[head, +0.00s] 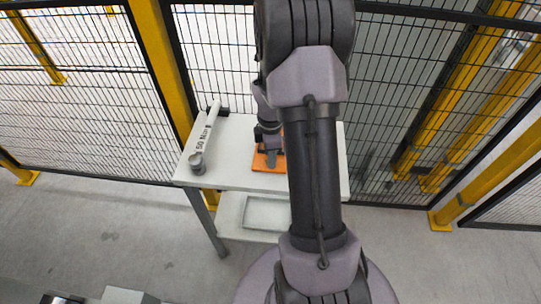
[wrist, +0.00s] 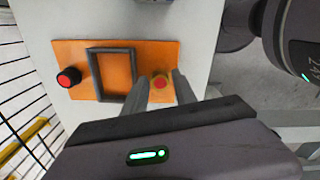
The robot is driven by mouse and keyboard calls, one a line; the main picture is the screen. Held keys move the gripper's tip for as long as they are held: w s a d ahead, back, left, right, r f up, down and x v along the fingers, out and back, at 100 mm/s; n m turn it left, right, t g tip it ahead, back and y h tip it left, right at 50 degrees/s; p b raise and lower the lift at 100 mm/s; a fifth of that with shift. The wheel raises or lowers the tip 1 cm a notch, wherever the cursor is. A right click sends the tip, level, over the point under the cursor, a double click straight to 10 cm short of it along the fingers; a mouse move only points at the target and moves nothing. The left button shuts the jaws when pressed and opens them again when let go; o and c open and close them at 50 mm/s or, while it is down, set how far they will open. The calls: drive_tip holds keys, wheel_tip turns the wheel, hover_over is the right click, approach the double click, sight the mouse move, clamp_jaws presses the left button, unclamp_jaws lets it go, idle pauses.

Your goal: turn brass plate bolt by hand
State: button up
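The orange plate (wrist: 65,52) lies on the white table and also shows in the head view (head: 259,163), partly hidden by my arm. A small brass-coloured bolt with a red top (wrist: 160,82) is at the plate's right end in the wrist view. My gripper (wrist: 160,76) is open, with one finger on each side of the bolt. A narrow gap seems to show at the right finger; contact at the left finger is unclear. In the head view my gripper (head: 271,158) is over the plate, and the bolt is hidden.
A black part with a red top (wrist: 69,77) and a raised dark rectangular frame (wrist: 91,72) are on the plate. On the white table (head: 232,178), a white tool marked 50 Nm (head: 205,133) and a grey cylinder (head: 197,163) are at left. Mesh fencing (head: 215,50) stands behind.

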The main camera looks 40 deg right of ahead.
clamp_jaws()
